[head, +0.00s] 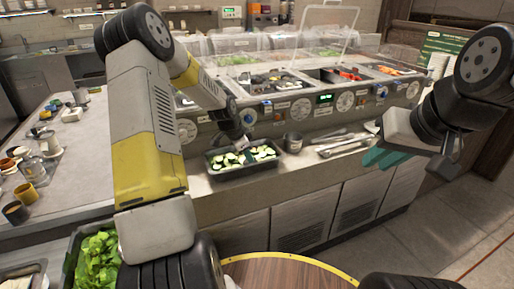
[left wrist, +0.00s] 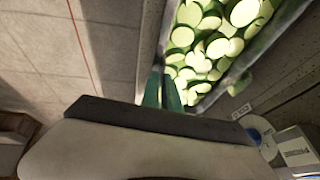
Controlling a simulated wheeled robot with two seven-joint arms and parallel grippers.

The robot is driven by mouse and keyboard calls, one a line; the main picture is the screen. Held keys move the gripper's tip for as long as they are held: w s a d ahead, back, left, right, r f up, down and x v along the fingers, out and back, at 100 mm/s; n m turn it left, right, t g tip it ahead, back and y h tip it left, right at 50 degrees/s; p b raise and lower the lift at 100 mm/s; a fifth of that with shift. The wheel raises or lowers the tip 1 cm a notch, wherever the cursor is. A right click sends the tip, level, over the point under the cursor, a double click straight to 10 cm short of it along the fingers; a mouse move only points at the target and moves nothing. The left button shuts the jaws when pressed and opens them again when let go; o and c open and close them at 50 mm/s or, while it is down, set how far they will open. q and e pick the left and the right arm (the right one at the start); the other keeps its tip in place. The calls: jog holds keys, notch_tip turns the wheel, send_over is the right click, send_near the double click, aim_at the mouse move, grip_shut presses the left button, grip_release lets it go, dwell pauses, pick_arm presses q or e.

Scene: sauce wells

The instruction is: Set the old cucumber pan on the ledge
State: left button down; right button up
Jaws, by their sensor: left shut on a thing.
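The cucumber pan (head: 215,172) is a dark rectangular pan full of sliced cucumber, at the front counter ledge (head: 300,160) in the head view. Whether its base touches the ledge or hangs just above it I cannot tell. My left gripper (head: 243,143) is at the pan's far side, its fingers largely hidden by the wrist. In the left wrist view, the green fingers (left wrist: 163,90) are shut at the rim of the pan (left wrist: 205,103), with the slices beyond. My right gripper (head: 378,156) is over the ledge's right part, away from the pan; its finger gap is unclear.
A small metal cup (head: 292,142) stands right of the pan, and metal utensils (head: 345,143) lie farther right. Behind is the topping station (head: 262,112) with dials and filled wells. A lettuce pan (head: 97,262) is at lower left, near a round wooden table top (head: 285,275).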

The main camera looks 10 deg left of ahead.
pick_arm(q)
jog(key=shift+s+f, duration=0.15)
jog(key=shift+f, duration=0.35)
dwell(0.7)
jog(key=c, duration=1.5)
grip_release()
jog(key=v, duration=0.8)
jog(key=shift+r, duration=0.1)
